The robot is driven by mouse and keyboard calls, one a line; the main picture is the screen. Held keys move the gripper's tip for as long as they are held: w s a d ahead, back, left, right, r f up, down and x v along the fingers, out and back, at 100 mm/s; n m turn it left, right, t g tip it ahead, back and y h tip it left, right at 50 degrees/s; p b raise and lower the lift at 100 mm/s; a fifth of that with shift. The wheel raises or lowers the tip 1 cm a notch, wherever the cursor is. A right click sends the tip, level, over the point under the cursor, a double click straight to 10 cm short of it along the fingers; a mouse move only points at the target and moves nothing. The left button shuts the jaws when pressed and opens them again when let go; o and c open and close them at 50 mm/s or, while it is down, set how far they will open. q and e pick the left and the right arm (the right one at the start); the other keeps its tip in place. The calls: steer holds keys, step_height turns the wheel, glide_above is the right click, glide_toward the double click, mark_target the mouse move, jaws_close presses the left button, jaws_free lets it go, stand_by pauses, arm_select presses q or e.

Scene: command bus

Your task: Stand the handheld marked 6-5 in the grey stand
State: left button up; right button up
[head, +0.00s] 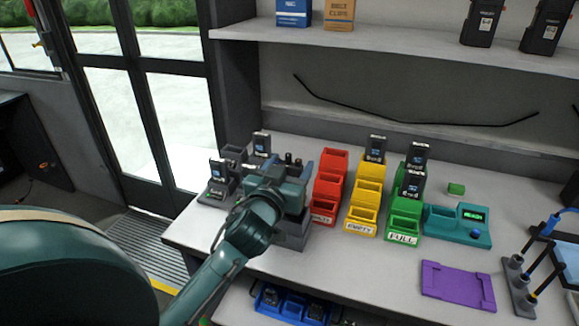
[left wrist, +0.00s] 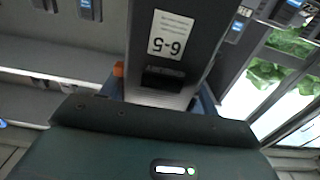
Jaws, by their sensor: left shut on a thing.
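The handheld marked 6-5 (left wrist: 200,25) fills the top middle of the left wrist view, with its white label facing that camera. My left gripper (head: 290,172) is shut on it, above the left part of the counter. In the head view the gripper hides most of the handheld. The grey stand (head: 213,199) is on the counter at the left, beside and partly behind the gripper. Handhelds stand in it at the front left (head: 221,172) and at the back (head: 261,143). An open slot (head: 234,153) shows between them. The gripper hides the stand's right part.
Red (head: 325,190), yellow (head: 362,212) and green (head: 402,226) stepped bins stand right of the gripper; the yellow and green hold handhelds. A teal charger (head: 440,222) and purple tray (head: 457,285) lie further right. A shelf (head: 400,45) runs above. The front right counter is partly clear.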

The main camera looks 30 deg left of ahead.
arm_select(q)
steer(key=shift+f+b, duration=0.9)
steer(key=shift+f, duration=0.1)
steer(key=shift+f+b, duration=0.65)
steer(key=shift+f, duration=0.4)
arm_select(e)
step_height(320, 180, down, 2)
steer(key=shift+w+a+f+m, duration=0.1)
steer(key=shift+w+f+m, duration=0.05)
steer(key=shift+m, duration=0.35)
arm_select(q)
steer(key=shift+f+b, duration=0.3)
steer(key=shift+b, duration=0.1)
arm_select(e)
steer(key=shift+f, duration=0.1)
arm_select(q)
steer(key=o, duration=1.2)
steer(key=shift+f, duration=0.1)
steer(key=v, duration=1.3)
steer(key=shift+d, duration=0.1)
arm_select(e)
steer(key=shift+f, duration=0.25)
